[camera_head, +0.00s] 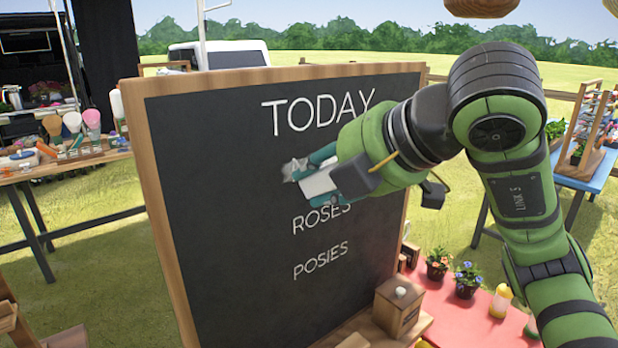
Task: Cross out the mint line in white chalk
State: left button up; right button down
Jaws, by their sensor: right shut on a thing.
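The framed chalkboard (230,250) stands upright, with white lines reading TODAY, ROSES (320,219) and POSIES (320,262). No word mint is readable; my right gripper covers much of the space between TODAY and ROSES. A ragged whitish patch (292,169) shows there, at the gripper's tip; I cannot tell whether it is chalk marking or part of the held thing. My right gripper (320,178) is shut on a white piece (317,183), probably the chalk, close in front of the board. Whether it touches the board is unclear. My left gripper is not in view.
A wooden box (398,306) with a white knob stands at the board's lower right. Potted flowers (467,280) and a yellow bottle (501,300) stand on the red table (465,325). A table with brushes (72,160) is at left.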

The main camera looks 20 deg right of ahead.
jog(key=shift+s+d, duration=0.15)
jog(key=shift+s, duration=0.35)
jog(key=shift+s, duration=0.1)
jog(key=shift+s+d+f+b, duration=0.1)
jog(key=shift+s+d+b, duration=0.2)
jog(key=shift+s+b, duration=0.25)
jog(key=shift+s+d, duration=0.25)
jog(key=shift+s, duration=0.55)
jog(key=shift+w, duration=0.1)
jog(key=shift+w+a+p, duration=0.15)
jog(key=shift+w+a, duration=0.3)
jog(key=shift+w, duration=0.8)
jog(key=shift+w+a+p, duration=0.15)
jog(key=shift+w+a, duration=0.35)
jog(key=shift+w, duration=0.7)
jog(key=shift+w+a+p, duration=0.15)
jog(key=shift+w+a, duration=0.3)
jog(key=shift+w, duration=0.8)
jog(key=shift+w+a, duration=0.15)
jog(key=shift+w, duration=0.4)
